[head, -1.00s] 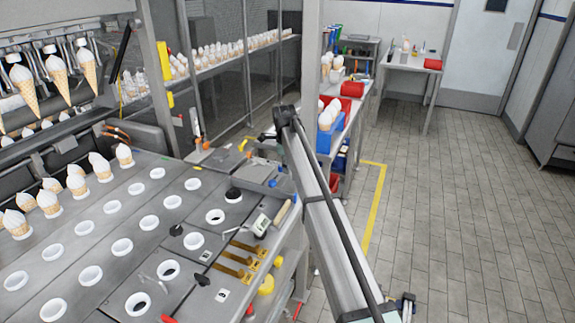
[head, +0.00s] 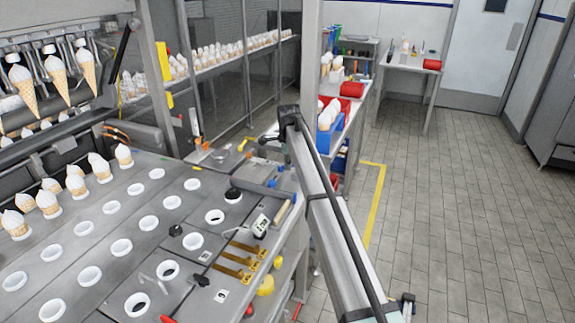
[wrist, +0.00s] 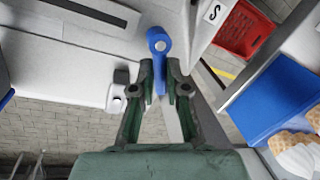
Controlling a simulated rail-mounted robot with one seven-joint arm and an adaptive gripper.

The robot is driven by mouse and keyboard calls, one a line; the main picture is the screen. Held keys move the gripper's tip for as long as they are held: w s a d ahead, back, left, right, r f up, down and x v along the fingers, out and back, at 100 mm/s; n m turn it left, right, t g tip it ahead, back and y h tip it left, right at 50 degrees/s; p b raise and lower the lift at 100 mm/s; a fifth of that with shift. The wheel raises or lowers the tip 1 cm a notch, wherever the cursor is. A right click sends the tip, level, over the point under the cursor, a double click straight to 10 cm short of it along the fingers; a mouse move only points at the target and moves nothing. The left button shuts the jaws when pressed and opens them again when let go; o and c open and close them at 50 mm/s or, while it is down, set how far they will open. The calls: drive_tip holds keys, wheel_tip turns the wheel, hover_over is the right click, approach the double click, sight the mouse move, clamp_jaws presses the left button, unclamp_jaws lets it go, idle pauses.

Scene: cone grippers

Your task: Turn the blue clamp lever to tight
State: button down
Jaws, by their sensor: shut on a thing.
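The blue clamp lever (wrist: 159,42) shows in the wrist view, with a round knob end and a narrow arm pointing down the picture. My gripper (wrist: 159,82) has its dark fingers on either side of the lever's arm and is shut on it. The round end sticks out beyond the fingertips. The clamp's pivot and any tight mark cannot be made out. In the head view my gripper (head: 268,138) is small and dark at the end of my arm, above the far right end of the machine. The lever is not clear there.
A pale machine panel (wrist: 60,60) lies left of the fingers in the wrist view. A red crate (wrist: 245,28) and a blue bin (wrist: 268,95) beside cones are to the right. In the head view, the table of white cone holders (head: 122,247) lies left; open floor (head: 450,210) lies right.

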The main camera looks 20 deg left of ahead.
drive_tip(key=shift+w+a+n+y, duration=0.1)
drive_tip(key=shift+w+n+y, duration=0.1)
drive_tip(key=shift+n, duration=0.7)
drive_tip(key=shift+w+a+n+y, duration=0.1)
drive_tip(key=shift+w+n, duration=0.05)
drive_tip(key=shift+n, duration=0.75)
drive_tip(key=c, duration=1.2)
unclamp_jaws()
drive_tip(key=v, duration=1.2)
drive_tip(key=shift+w, duration=0.25)
drive_tip(key=shift+r, duration=0.1)
